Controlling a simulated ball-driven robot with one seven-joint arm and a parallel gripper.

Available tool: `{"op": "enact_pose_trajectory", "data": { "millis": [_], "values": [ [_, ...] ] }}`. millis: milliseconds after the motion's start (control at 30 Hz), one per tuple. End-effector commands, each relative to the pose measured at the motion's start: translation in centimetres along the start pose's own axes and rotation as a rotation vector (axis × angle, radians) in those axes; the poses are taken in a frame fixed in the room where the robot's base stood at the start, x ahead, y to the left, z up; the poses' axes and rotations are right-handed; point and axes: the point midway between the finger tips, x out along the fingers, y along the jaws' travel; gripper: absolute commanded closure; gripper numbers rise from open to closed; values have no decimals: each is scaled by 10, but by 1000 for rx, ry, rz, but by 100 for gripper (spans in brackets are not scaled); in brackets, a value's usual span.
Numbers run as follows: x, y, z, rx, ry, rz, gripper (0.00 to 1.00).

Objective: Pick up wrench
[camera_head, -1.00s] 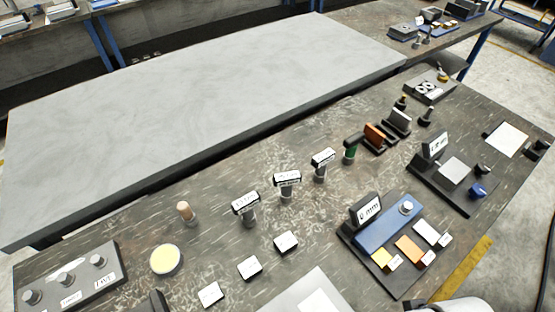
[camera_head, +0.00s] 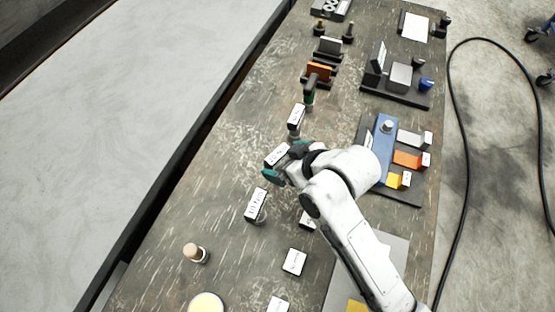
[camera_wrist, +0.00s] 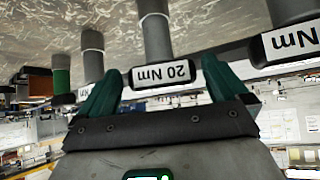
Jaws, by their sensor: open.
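Several upright tools with grey shafts and white-labelled heads, which look like torque wrenches, stand in a row on the dark workbench. The middle wrench (camera_head: 277,155) is partly hidden by my gripper (camera_head: 286,163). In the wrist view, upside down, its head reads "20 Nm" (camera_wrist: 161,74) and shows between the two teal fingertips of my open gripper (camera_wrist: 160,68). I cannot tell whether the fingers touch it. Another labelled wrench (camera_head: 256,205) stands nearer, and one more (camera_head: 296,117) stands farther along the row.
A green-shafted tool (camera_head: 310,92) and an orange block in a holder (camera_head: 319,71) stand farther up the bench. A blue fixture (camera_head: 384,135) is to the right. White-topped blocks (camera_head: 293,262) and a wooden-topped peg (camera_head: 194,252) are nearer.

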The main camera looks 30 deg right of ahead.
Motion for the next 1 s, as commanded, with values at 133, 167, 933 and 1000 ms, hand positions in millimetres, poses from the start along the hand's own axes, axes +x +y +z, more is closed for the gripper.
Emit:
{"op": "enact_pose_trajectory", "data": {
  "millis": [133, 167, 933, 1000],
  "values": [
    [21, -1, 0, 0, -3, -1, 0],
    [25, -1, 0, 0, -1, 0, 0],
    [37, -1, 1, 0, -2, 0, 36],
    [37, -1, 1, 0, -2, 0, 43]
  ]
}}
